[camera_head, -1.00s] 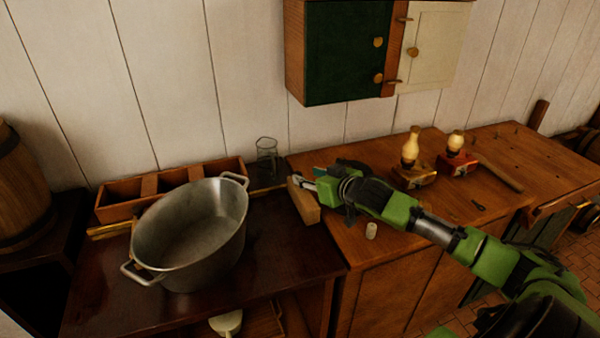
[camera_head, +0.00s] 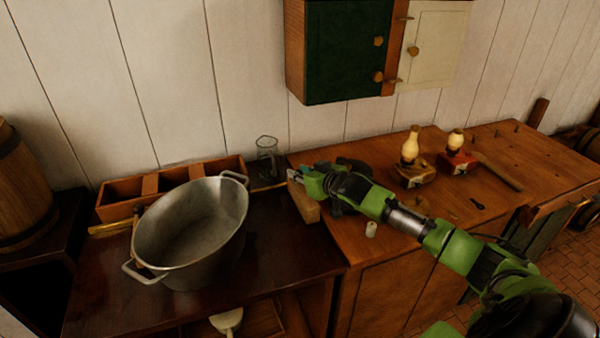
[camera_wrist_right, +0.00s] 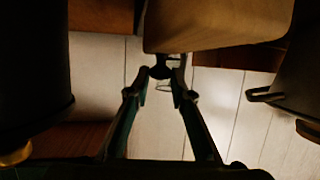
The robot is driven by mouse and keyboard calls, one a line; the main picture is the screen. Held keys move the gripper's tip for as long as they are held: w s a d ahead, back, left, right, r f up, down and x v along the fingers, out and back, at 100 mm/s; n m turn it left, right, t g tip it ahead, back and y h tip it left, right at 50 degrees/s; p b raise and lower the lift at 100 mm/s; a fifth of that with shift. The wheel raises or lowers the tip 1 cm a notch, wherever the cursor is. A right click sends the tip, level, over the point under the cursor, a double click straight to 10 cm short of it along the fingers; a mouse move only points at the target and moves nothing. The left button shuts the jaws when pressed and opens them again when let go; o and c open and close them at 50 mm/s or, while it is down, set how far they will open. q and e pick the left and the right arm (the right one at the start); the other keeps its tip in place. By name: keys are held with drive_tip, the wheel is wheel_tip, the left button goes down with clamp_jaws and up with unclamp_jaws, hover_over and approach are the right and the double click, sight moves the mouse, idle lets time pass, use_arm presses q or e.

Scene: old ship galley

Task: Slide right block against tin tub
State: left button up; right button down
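The tin tub (camera_head: 190,235), a grey oval pan with two handles, stands on the dark left counter. It also shows at the right edge of the wrist view (camera_wrist_right: 300,85). The right block (camera_head: 306,207), light brown wood, is at the left end of the lighter counter, right of the tub with a clear gap between them. The block also shows large at the top of the wrist view (camera_wrist_right: 215,25). My left gripper is not in view.
A long wooden tray (camera_head: 120,203) lies behind the tub, and a glass jar (camera_head: 267,157) stands right of it.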

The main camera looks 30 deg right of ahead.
drive_tip(key=w+a+p, duration=0.1)
drive_tip(key=w+a, duration=0.1)
drive_tip(key=a, duration=0.5)
drive_tip(key=shift+a+p, duration=0.35)
drive_tip(key=shift+a, duration=0.05)
drive_tip(key=c, duration=1.8)
unclamp_jaws()
drive_tip(key=shift+s, duration=0.2)
drive_tip(key=v, duration=1.1)
drive_tip(key=shift+s+r, duration=0.25)
drive_tip(key=shift+s, duration=0.1)
